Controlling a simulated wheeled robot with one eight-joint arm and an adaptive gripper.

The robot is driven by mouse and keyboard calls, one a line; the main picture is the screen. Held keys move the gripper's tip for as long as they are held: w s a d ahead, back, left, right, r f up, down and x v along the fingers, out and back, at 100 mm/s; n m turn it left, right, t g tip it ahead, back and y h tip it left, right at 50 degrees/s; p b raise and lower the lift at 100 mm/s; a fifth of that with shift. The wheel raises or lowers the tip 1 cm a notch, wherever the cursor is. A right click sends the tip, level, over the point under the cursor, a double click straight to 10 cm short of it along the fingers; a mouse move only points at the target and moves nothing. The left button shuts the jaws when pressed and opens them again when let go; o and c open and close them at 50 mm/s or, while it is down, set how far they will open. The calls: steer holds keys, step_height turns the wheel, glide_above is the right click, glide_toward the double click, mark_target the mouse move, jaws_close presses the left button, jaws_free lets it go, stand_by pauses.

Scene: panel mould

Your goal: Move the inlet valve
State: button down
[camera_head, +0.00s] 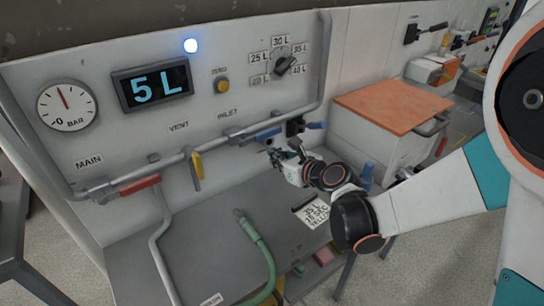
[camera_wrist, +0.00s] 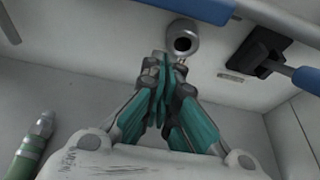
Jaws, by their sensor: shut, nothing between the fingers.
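The inlet valve's blue lever (camera_head: 267,134) lies roughly along the grey pipe, right of the INLET label (camera_head: 228,112). A blue bar, which looks like this lever (camera_wrist: 105,33), crosses the top of the wrist view. My gripper (camera_head: 274,156) is just below the lever in the head view. In the wrist view my gripper (camera_wrist: 160,62) has its teal fingers together with nothing between them. The fingertips are close to a round grey fitting with a dark hole (camera_wrist: 183,38). I cannot tell whether they touch the lever or the fitting.
A red lever (camera_head: 140,184) at MAIN and a yellow lever (camera_head: 197,165) at VENT share the pipe. The display (camera_head: 152,85) reads 5 L. A black mount with another blue handle (camera_head: 314,126) is to the right. A green hose (camera_head: 258,245) lies on the bench.

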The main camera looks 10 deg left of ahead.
steer(key=p+v, duration=0.2)
steer(key=v, duration=0.7)
steer(key=shift+s+d+r+p, duration=0.15)
steer(key=shift+s+d+p, duration=0.05)
steer(key=shift+s+p, duration=0.1)
steer(key=shift+w, duration=0.1)
